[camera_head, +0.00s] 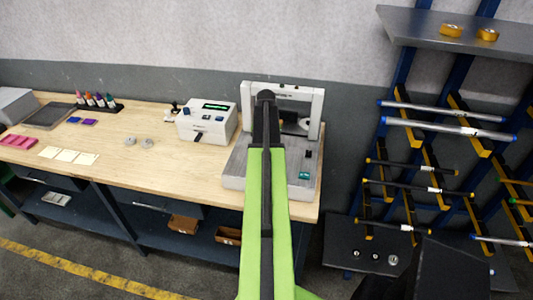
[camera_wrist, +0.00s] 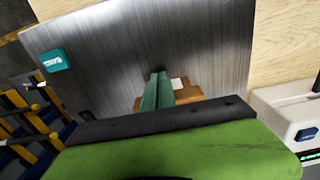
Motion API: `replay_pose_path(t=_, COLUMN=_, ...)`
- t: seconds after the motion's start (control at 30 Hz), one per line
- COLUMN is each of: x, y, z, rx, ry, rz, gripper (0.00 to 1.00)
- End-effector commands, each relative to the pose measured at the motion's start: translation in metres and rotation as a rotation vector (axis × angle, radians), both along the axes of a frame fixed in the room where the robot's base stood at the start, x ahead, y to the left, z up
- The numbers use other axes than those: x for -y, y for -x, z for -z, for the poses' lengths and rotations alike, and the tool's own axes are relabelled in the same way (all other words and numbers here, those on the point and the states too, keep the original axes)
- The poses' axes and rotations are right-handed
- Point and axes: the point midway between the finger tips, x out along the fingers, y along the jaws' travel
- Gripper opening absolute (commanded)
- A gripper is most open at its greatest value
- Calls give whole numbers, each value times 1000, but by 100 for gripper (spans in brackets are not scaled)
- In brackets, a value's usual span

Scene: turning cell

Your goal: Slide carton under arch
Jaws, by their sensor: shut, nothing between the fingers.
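The white arch (camera_head: 317,112) stands at the back of a grey metal plate (camera_head: 233,170) on the bench. A brown carton shows in the wrist view (camera_wrist: 187,96), with a white label on top, lying on the plate. My gripper (camera_wrist: 157,78) is shut and empty, its fingertips beside the carton and partly covering it; I cannot tell whether they touch. In the head view my arm reaches toward the arch and hides the gripper and much of the opening. The arch is not clearly seen in the wrist view.
A white device with a display (camera_head: 208,122) stands left of the plate. A teal label (camera_head: 304,175) lies at the plate's right front. A rack of bars (camera_head: 440,125) stands right of the bench. The bench middle has two small metal pieces (camera_head: 147,143) and free room.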

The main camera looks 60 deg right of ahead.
Motion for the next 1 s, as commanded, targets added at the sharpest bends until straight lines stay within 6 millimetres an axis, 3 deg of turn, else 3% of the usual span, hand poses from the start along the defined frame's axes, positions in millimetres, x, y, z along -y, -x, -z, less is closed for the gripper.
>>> replay_pose_path(t=0.2, x=15, y=-6, z=0, rx=0, ry=1, rz=0, gripper=0)
replay_pose_path(t=0.63, x=20, y=-7, z=0, rx=0, ry=0, rz=0, gripper=0)
replay_pose_path(t=1.0, x=43, y=-15, z=0, rx=0, ry=1, rz=1, gripper=0)
